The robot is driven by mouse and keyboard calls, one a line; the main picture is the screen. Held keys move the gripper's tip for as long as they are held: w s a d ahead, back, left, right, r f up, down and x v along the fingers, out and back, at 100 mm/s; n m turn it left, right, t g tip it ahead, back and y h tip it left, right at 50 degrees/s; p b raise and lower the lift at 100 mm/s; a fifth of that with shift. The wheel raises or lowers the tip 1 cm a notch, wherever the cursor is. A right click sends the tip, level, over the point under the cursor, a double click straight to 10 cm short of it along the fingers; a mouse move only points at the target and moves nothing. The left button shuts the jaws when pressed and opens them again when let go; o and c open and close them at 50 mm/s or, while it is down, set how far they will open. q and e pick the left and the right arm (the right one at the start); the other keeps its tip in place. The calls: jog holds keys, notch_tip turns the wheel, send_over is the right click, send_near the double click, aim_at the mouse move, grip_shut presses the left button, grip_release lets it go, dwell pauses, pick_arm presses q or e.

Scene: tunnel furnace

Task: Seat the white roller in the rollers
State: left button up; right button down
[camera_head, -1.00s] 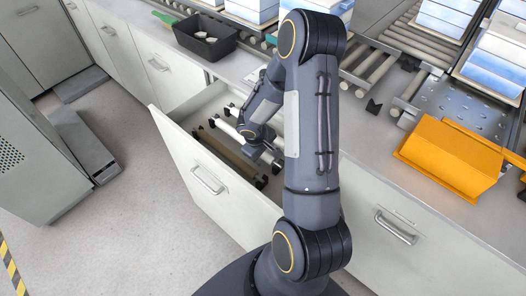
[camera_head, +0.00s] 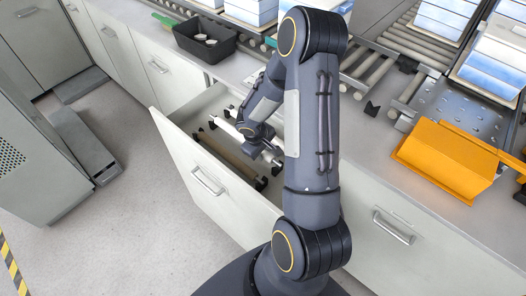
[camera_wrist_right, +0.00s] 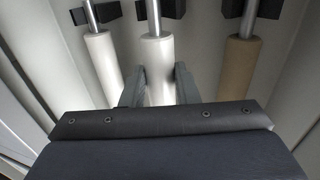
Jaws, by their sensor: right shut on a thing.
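The open drawer (camera_head: 170,130) holds a brown roller (camera_head: 232,155) and white rollers, with dark supports at their ends. In the right wrist view, the middle white roller (camera_wrist_right: 157,68) lies between my right gripper's fingers (camera_wrist_right: 158,88). Another white roller (camera_wrist_right: 103,65) is to its left and the brown roller (camera_wrist_right: 239,70) to its right. My right gripper (camera_head: 262,147) is low in the drawer, shut on the middle white roller, partly hidden by my arm. The conveyor rollers (camera_head: 372,73) are on the counter beyond my arm. My left gripper is out of view.
An orange box-like part (camera_head: 446,160) sits on the counter at the right. A black bin (camera_head: 205,38) stands behind the drawer. Blue-and-white boxes (camera_head: 445,18) stand on the conveyor. A small black bracket (camera_head: 372,108) is near the conveyor's end.

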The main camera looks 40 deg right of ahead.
jog(key=shift+r+p, duration=2.35)
jog(key=shift+r, duration=1.15)
jog(key=shift+w+r, duration=0.1)
